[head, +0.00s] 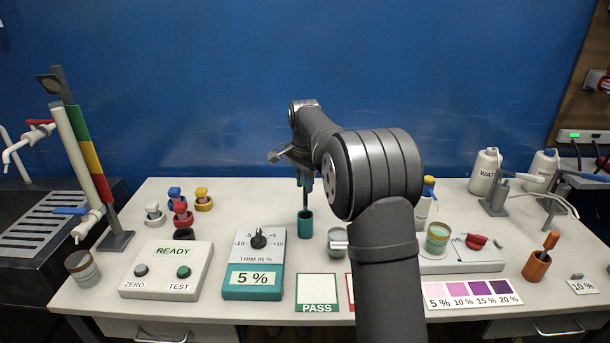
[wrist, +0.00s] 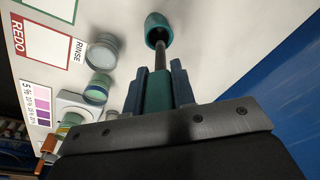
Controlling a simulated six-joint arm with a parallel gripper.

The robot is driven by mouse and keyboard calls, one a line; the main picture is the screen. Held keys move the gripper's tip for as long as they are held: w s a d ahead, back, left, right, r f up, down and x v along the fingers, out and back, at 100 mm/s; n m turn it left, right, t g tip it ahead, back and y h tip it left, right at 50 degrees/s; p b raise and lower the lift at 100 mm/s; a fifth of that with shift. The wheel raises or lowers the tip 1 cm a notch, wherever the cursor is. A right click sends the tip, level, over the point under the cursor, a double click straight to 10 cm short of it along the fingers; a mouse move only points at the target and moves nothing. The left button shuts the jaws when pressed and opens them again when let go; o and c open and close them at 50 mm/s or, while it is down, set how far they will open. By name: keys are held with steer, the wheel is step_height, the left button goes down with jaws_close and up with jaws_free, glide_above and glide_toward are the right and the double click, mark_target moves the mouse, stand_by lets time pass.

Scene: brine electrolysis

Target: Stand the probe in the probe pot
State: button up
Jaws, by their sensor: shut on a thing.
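The probe has a teal handle (wrist: 158,92) and a thin dark shaft (wrist: 160,56). My gripper (wrist: 156,82) is shut on the handle, one finger on each side. In the head view my gripper (head: 304,176) is above the teal probe pot (head: 305,226), with the shaft pointing down. The pot stands upright on the table behind the PASS square. In the wrist view the shaft's lower end meets the mouth of the pot (wrist: 158,20) and appears to be inside it. How deep the tip sits is hidden.
The trim box (head: 253,270) is at front left. Coloured caps (head: 181,215) stand farther left. A green-banded cup (head: 437,238) is to the right. The table behind the pot is clear.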

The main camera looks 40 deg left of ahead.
mark_target(305, 200)
steer(key=shift+w+a+f, duration=0.1)
steer(key=shift+f, duration=1.9)
steer(key=shift+w+a+f, duration=0.1)
steer(key=shift+f, duration=1.85)
steer(key=o, duration=1.1)
steer(key=shift+c, duration=0.2)
steer(key=r, duration=0.5)
steer(key=s+d+r, duration=0.1)
steer(key=r, duration=1.1)
steer(key=shift+s+d+r, duration=0.1)
steer(key=shift+s+d, duration=0.2)
steer(key=f, duration=0.5)
steer(key=w+a+f, duration=0.1)
steer(key=f, duration=1)
steer(key=shift+w+a+f, duration=0.1)
steer(key=shift+w+a, duration=0.1)
steer(key=shift+a, duration=0.05)
